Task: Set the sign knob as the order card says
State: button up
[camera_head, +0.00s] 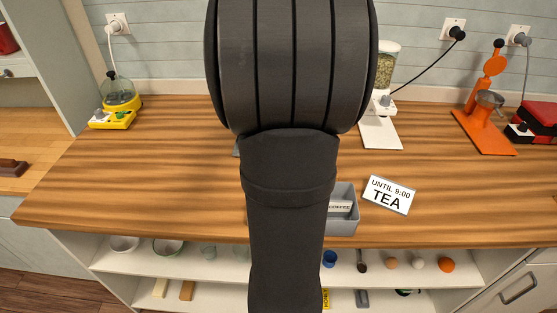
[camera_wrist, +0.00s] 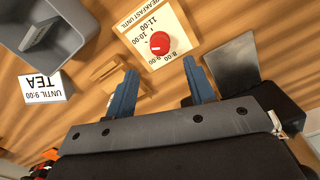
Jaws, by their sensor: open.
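In the wrist view a cream sign plate (camera_wrist: 178,24) lies on the wooden counter, printed "BREAKFAST UNTIL" with hours including 8:00, 10:00 and 11:00. A round red knob (camera_wrist: 159,43) sits on it; I cannot tell surely which hour it points at. My gripper (camera_wrist: 160,66) is open, its two blue fingers apart on the near side of the knob, with nothing between them. A white card reading "UNTIL 9:00 TEA" (camera_head: 389,195) stands on the counter; it also shows upside down in the wrist view (camera_wrist: 45,88). In the head view my arm hides the sign and gripper.
A grey tray (camera_head: 346,227) holds a card reading "COFFEE" (camera_head: 341,207), close to the tea card. A wooden piece (camera_wrist: 118,75) lies beside the left finger; a grey plate (camera_wrist: 232,66) is beyond the right. An orange appliance (camera_head: 486,120) stands at right, a yellow one (camera_head: 117,105) at left.

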notch_tip(320, 180, down, 8)
jog(key=shift+r, duration=0.15)
jog(key=c, duration=1)
jog(key=shift+o, duration=0.2)
jog(key=shift+n, duration=0.4)
jog(key=n, duration=0.5)
jog(key=shift+n, duration=0.3)
jog(key=n, duration=0.5)
jog(key=shift+n, duration=0.3)
